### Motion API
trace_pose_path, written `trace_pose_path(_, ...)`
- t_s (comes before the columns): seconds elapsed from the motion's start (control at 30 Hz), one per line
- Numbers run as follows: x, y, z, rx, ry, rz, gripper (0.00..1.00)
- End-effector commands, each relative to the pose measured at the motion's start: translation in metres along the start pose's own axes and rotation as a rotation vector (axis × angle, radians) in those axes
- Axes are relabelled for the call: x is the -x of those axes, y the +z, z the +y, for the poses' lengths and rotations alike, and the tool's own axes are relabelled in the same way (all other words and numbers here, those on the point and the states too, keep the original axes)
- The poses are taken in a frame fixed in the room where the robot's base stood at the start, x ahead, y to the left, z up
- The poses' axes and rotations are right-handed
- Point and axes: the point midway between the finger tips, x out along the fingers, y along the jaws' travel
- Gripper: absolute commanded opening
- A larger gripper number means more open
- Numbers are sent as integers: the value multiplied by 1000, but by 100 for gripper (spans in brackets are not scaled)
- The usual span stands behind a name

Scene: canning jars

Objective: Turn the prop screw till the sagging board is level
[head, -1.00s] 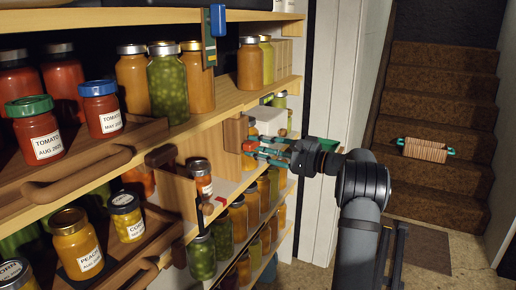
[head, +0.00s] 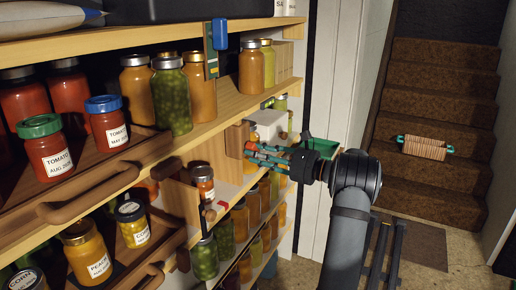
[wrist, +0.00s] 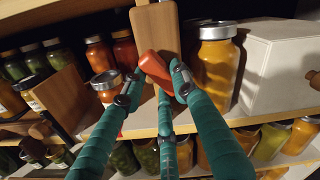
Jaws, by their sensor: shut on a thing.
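The prop is an upright wooden post (wrist: 155,28) with a red-orange screw handle (wrist: 154,66) on its front. In the head view the post (head: 236,140) stands beneath the middle shelf board (head: 215,118), with the handle partly hidden by my fingers. My gripper (head: 256,152) has teal fingers and reaches in from the right. In the wrist view my gripper (wrist: 158,88) is shut on the handle, with fingertips on both sides of it. The handle lies tilted there. I cannot tell from these views how far the board is from level.
An orange jar (wrist: 215,70) and a white box (wrist: 283,62) stand close to the right of my fingers. A small red jar (wrist: 105,82) stands to the left. Jars crowd the shelves above and below. A blue-and-green device (head: 218,35) hangs at the upper shelf edge.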

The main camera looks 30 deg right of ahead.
Motion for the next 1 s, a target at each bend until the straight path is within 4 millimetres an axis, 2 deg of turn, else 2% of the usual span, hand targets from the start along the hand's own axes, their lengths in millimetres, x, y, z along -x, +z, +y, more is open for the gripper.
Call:
trace_pose_path(0.5, 0, 6, -1, -448, 1, 1, 2)
trace_pose_path(0.73, 0, 6, 0, -569, 1, 2, 2)
trace_pose_path(1.0, 0, 5, 1, -630, 1, 1, 2)
